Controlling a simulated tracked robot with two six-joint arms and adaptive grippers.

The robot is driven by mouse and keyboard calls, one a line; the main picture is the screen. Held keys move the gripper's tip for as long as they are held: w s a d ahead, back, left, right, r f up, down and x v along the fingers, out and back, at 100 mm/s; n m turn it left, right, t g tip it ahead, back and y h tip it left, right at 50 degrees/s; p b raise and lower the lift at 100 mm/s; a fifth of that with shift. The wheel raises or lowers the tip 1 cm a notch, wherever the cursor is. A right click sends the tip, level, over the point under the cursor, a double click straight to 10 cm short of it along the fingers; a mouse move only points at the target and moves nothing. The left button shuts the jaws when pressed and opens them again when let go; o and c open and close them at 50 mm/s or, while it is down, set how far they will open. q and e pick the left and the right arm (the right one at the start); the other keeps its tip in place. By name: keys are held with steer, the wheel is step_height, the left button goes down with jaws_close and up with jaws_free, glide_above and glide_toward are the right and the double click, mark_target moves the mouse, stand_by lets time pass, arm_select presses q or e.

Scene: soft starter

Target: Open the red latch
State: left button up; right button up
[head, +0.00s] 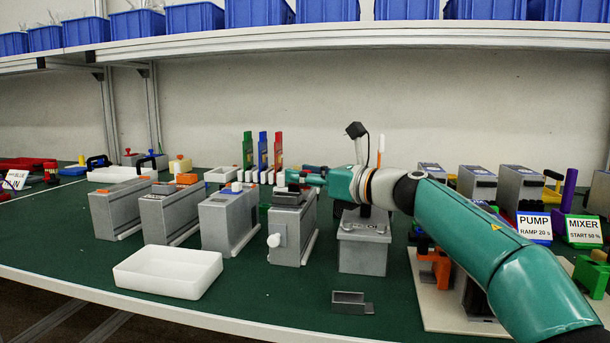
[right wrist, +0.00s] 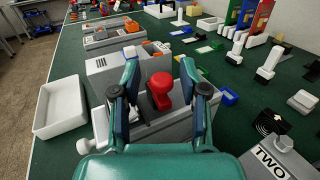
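A red knob-like piece (right wrist: 160,92), which looks like the red latch, stands on top of a grey box (right wrist: 128,65) in the right wrist view. In the head view this seems to be the grey box (head: 292,228) with a white knob (head: 274,240) on its front; the red piece cannot be made out there. My right gripper (head: 290,178) is over the top of that box. In the right wrist view its fingers (right wrist: 159,76) are open on either side of the red piece, with gaps visible. My left gripper is not in view.
Several grey boxes stand to the left, one close by (head: 230,222). A white tray (head: 168,270) lies in front. Green, blue and red upright pieces (head: 263,150) stand behind. A grey box (head: 364,245) is to the right. Free green table lies in front.

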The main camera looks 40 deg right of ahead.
steer(key=shift+s+d+r, duration=0.1)
steer(key=shift+s+d, duration=0.1)
steer(key=shift+s, duration=0.25)
steer(key=v, duration=0.7)
steer(key=shift+a, duration=0.1)
